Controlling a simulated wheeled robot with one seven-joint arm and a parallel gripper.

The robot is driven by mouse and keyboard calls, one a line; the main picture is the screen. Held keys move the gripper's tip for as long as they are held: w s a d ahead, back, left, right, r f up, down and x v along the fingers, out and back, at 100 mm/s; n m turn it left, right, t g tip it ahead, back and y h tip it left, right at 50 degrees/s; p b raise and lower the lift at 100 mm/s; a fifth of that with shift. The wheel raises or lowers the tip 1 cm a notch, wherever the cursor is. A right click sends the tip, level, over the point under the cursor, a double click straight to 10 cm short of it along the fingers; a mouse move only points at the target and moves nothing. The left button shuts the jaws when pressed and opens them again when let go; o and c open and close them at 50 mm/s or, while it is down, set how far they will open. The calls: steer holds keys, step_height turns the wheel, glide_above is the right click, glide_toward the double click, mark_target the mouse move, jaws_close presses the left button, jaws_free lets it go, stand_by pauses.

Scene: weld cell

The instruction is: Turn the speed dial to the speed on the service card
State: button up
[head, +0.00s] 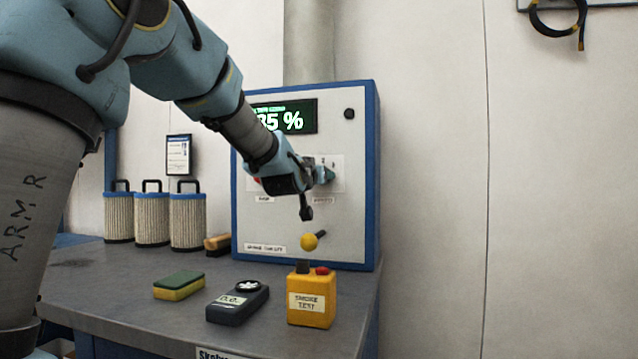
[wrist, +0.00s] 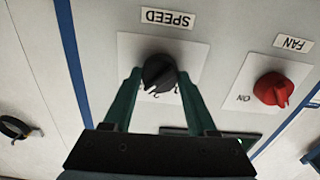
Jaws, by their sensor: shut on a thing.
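The black speed dial (wrist: 160,73) sits on a white plate under the SPEED label (wrist: 168,18), which appears upside down in the wrist view. My gripper (wrist: 160,78) is shut on the dial, one finger on each side. Only part of the dial's scale shows, and I cannot read its setting. In the head view my gripper (head: 322,174) is at the cabinet front and hides the dial. The green display (head: 290,119) ends in "5 %"; my arm covers its left part. A framed card (head: 178,154) hangs on the back wall, its text too small to read.
The red FAN knob (wrist: 273,88) is beside the dial. A yellow-tipped lever (head: 309,241) sticks out below. On the bench stand a yellow smoke test box (head: 312,302), a dark meter (head: 237,304), a sponge (head: 179,286) and pleated filters (head: 187,222).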

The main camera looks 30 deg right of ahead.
steer(key=shift+m, duration=0.4)
steer(key=o, duration=1.4)
steer(key=shift+c, duration=0.2)
steer(key=shift+s+a, duration=0.1)
steer(key=b+v, duration=0.2)
steer(key=v, duration=0.8)
steer(key=shift+s+a, duration=0.2)
